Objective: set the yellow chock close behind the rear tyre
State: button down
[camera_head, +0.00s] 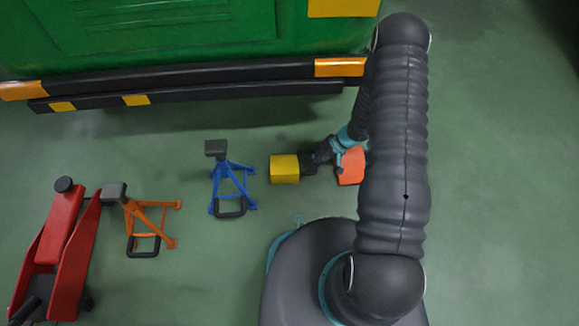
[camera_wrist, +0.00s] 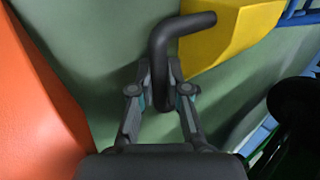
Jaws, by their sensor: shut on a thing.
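The yellow chock (camera_head: 284,169) is left of my gripper (camera_head: 313,161) in the head view, on or just above the green floor; I cannot tell which. In the wrist view the yellow chock (camera_wrist: 228,35) is at the upper right, with a bent black handle (camera_wrist: 172,45) in front of it. My gripper (camera_wrist: 160,90) is shut on that handle, one finger on each side. The rear tyre does not show in either view.
An orange-red chock (camera_head: 350,167) is just right of my gripper. A blue stand (camera_head: 231,185), an orange stand (camera_head: 148,222) and a red floor jack (camera_head: 58,245) are to the left. The green vehicle (camera_head: 170,40) with its black bumper (camera_head: 200,80) spans the top. Floor is clear right of my arm.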

jog(key=shift+r, duration=0.1)
jog(key=shift+r+p, duration=1.2)
jog(key=shift+r, duration=1.75)
